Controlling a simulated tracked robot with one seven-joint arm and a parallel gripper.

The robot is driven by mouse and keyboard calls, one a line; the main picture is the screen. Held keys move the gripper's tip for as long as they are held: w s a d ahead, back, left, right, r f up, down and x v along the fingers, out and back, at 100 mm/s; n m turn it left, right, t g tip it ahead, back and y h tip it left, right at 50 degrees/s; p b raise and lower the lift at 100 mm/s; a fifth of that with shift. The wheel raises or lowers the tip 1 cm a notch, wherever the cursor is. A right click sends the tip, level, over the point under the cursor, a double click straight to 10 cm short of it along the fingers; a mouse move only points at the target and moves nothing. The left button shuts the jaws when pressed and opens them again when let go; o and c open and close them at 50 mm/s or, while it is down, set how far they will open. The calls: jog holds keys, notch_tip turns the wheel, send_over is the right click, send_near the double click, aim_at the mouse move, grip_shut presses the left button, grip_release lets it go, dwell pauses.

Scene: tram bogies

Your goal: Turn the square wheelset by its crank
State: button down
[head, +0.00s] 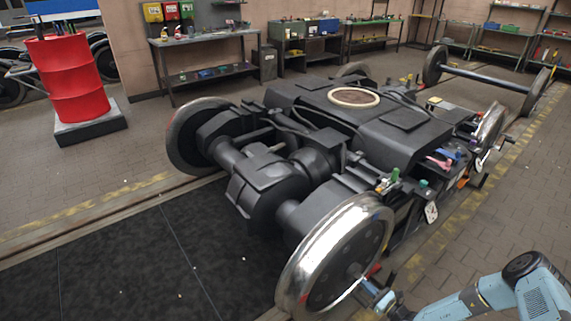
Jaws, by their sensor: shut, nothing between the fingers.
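A dark bogie (345,110) stands on the floor rails. Its near wheel (335,255) has a bright metal rim and a dark disc. I cannot tell which wheelset is the square one.
Small coloured items (440,163) lie along the bogie's right edge. A loose wheelset (485,76) stands behind at the right. A red drum (66,78) stands on a grey block at the left. Workbenches line the back wall. Paved floor at the right is clear.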

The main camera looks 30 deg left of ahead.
aim_at(356, 291)
jog(key=shift+s+a+f, duration=0.2)
jog(key=shift+s+f, duration=0.3)
jog(key=shift+s, duration=0.05)
jog(key=shift+s+a+f, duration=0.15)
jog(key=shift+s+f, duration=0.35)
dwell(1.3)
jog(key=shift+s+a+f, duration=0.1)
jog(key=shift+s+f, duration=0.15)
jog(key=shift+f, duration=0.25)
jog(key=shift+s+a+f, duration=0.1)
jog(key=shift+s+f, duration=0.15)
jog(key=shift+f, duration=0.2)
dwell(1.3)
jog(key=shift+w+r, duration=0.1)
jog(key=shift+r, duration=0.15)
dwell(0.4)
jog(key=v, duration=0.7)
dwell(0.4)
jog(key=shift+r, duration=0.1)
